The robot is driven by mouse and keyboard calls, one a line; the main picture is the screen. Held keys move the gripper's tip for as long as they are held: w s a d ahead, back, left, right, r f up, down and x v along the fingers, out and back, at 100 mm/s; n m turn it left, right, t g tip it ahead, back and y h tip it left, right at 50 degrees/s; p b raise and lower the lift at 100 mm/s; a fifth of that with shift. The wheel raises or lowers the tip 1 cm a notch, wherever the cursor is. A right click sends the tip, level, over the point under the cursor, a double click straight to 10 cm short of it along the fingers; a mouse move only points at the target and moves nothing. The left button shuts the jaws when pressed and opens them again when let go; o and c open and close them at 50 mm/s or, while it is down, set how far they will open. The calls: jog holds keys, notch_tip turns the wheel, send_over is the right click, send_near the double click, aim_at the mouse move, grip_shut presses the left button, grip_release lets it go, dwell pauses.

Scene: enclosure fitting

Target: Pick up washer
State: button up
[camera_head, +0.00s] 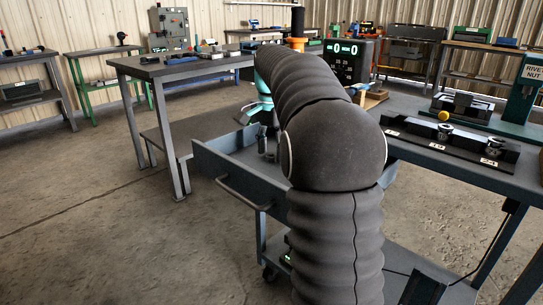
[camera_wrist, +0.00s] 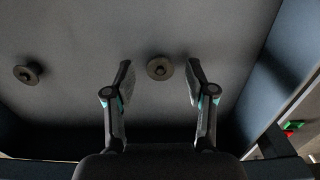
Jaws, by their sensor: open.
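In the wrist view a small round washer (camera_wrist: 160,67) with a dark centre lies on the grey floor of a drawer or tray. My gripper (camera_wrist: 159,72) is open, with one finger on each side of this washer and clear gaps between. A second round piece (camera_wrist: 27,73), similar and darker, lies to the left, outside the fingers. I cannot tell the height of the fingertips above the floor.
The drawer's dark wall (camera_wrist: 255,90) rises close to the right of my fingers in the wrist view. In the head view a bench (camera_head: 460,165) with a black fixture (camera_head: 450,142) stands at right. A grey table (camera_head: 170,68) stands behind at left.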

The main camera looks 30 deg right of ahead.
jog(key=c, duration=0.8)
jog(key=shift+r, duration=0.1)
